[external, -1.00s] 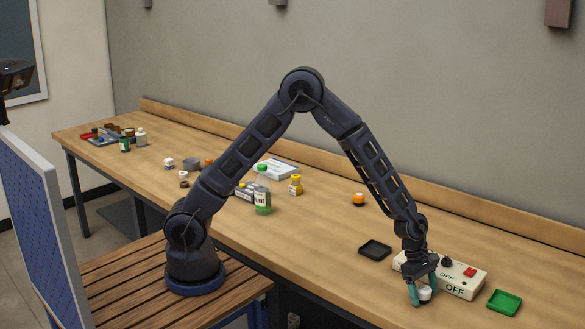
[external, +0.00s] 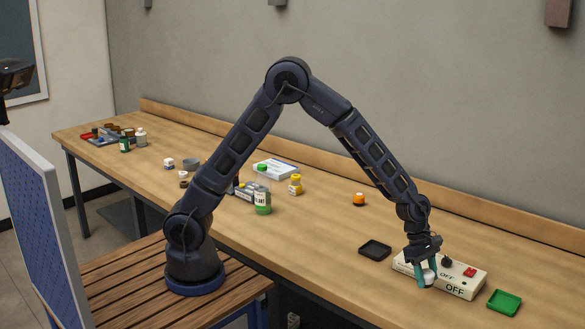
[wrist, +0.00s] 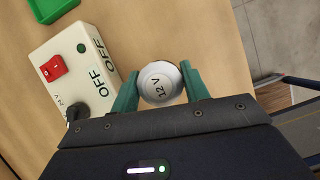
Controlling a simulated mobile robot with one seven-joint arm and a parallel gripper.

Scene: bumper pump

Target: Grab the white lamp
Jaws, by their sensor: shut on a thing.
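In the external view the lamp (external: 429,279) is small and partly hidden by the fingers of my gripper (external: 427,274). It is at the front left side of the switch box; I cannot tell its exact height above the table.
A cream switch box (external: 460,287) marked OFF, with a red switch (wrist: 53,67), stands close beside my gripper. A green tray (external: 505,302) is to its right and a black tray (external: 375,250) to its left. An orange-topped item (external: 359,199) stands farther back.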

